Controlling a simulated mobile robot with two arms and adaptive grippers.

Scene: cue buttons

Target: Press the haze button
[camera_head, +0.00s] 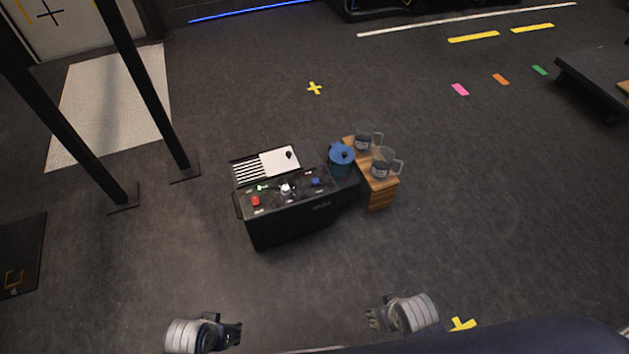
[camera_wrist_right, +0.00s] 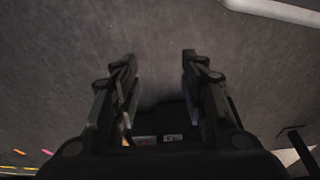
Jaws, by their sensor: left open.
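A black button box (camera_head: 290,227) stands on the floor near the middle of the head view. Its top carries a red button (camera_head: 255,201), a white button (camera_head: 286,189), a blue button (camera_head: 315,181) and a small green one (camera_head: 261,187). The small labels are too small to read, so I cannot tell which is the haze button. My left gripper (camera_head: 236,333) is open at the bottom, in front of and apart from the box. My right gripper (camera_head: 371,314) is at the bottom right of it, also apart. In the right wrist view its fingers (camera_wrist_right: 160,58) are spread with nothing between them.
A white-and-black striped panel (camera_head: 266,166) sits at the box's back. A blue lidded pot (camera_head: 341,155) stands beside it, and two mugs (camera_head: 382,162) rest on a wooden block (camera_head: 381,191). Black posts (camera_head: 150,90) rise at the left. Floor between grippers and box is clear.

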